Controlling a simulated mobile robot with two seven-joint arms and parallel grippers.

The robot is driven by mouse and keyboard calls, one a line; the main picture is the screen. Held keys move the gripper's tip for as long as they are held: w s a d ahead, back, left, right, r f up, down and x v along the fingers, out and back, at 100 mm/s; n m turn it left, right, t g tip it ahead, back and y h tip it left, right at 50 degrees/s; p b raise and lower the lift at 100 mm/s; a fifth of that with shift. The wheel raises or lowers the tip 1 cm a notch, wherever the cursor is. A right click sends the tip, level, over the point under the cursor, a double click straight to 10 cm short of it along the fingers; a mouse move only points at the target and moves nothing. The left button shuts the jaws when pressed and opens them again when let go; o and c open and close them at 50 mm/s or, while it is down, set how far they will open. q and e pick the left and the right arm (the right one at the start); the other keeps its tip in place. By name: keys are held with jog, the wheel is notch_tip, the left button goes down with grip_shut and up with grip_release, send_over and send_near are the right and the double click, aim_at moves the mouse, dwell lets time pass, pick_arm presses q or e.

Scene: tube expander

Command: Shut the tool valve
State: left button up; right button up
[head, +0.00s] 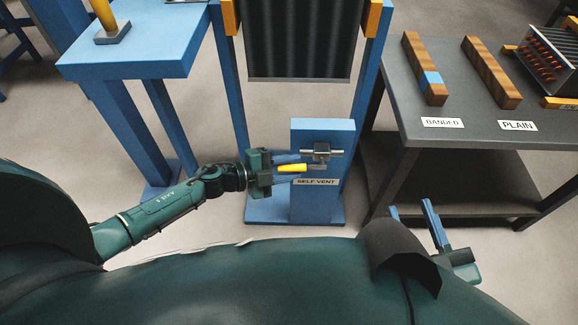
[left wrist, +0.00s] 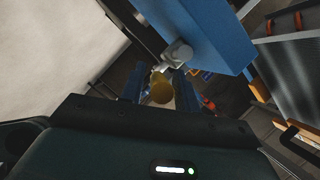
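The tool valve (head: 321,149) is a small grey body on a horizontal pipe on the blue post, above a label reading "SELF VENT". Its yellow lever (head: 293,168) points left, roughly in line with the pipe. My left gripper (head: 288,168) reaches in from the left, with one blue finger above the lever and one below it. In the left wrist view the yellow lever end (left wrist: 162,90) lies between the fingers, with a gap visible on its left side, so the gripper looks open around it. My right gripper (head: 415,212) is open and empty at the lower right.
The blue post (head: 310,207) stands on a blue base below a frame with a dark ribbed panel (head: 297,40). A blue table (head: 140,60) is at left. A grey table (head: 480,115) with two wooden bars, labelled "BANDED" and "PLAIN", is at right.

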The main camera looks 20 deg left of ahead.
pick_arm(q)
grip_shut()
jog(key=shift+a+f+b, duration=0.15)
jog(key=shift+f+b, duration=0.05)
jog(key=shift+b, duration=0.1)
